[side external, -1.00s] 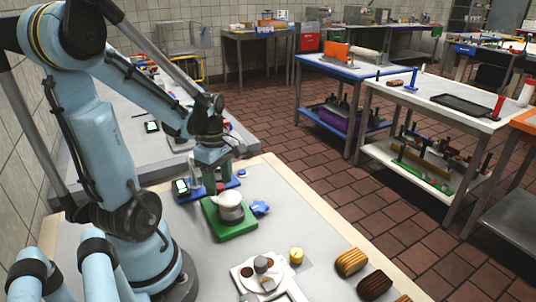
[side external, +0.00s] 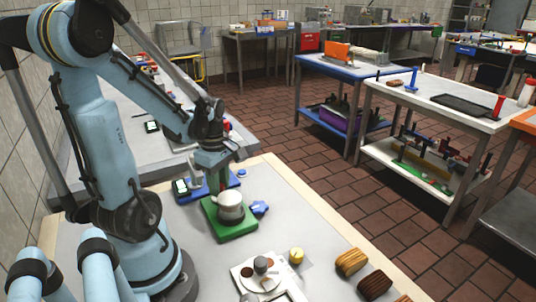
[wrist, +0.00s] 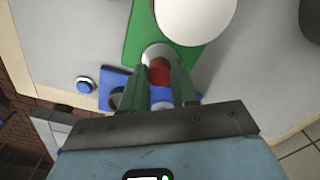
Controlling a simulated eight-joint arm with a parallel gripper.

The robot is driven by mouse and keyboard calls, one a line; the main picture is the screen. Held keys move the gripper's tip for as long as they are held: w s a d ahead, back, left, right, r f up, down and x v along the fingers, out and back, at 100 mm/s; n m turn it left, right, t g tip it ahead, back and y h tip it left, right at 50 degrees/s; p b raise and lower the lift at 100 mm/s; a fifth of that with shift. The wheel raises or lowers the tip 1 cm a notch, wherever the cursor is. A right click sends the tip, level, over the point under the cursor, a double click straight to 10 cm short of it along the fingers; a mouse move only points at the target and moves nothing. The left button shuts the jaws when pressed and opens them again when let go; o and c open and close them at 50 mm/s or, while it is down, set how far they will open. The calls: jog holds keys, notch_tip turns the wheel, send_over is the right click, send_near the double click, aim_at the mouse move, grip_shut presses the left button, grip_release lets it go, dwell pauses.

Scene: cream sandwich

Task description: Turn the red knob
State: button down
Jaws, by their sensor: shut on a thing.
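The red knob (wrist: 160,73) shows in the wrist view between my fingers, beside a rounded light metallic part. My gripper (wrist: 158,88) has green fingers on both sides of the knob and is shut on it. The pot also shows as a white round shape in the wrist view (wrist: 196,15).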

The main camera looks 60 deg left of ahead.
jog(key=m, duration=0.4)
jog(key=shift+m, duration=0.3)
jog(key=c, duration=0.9)
grip_release()
jog(key=shift+o, duration=0.2)
notch_tip(320, 180, up, 12)
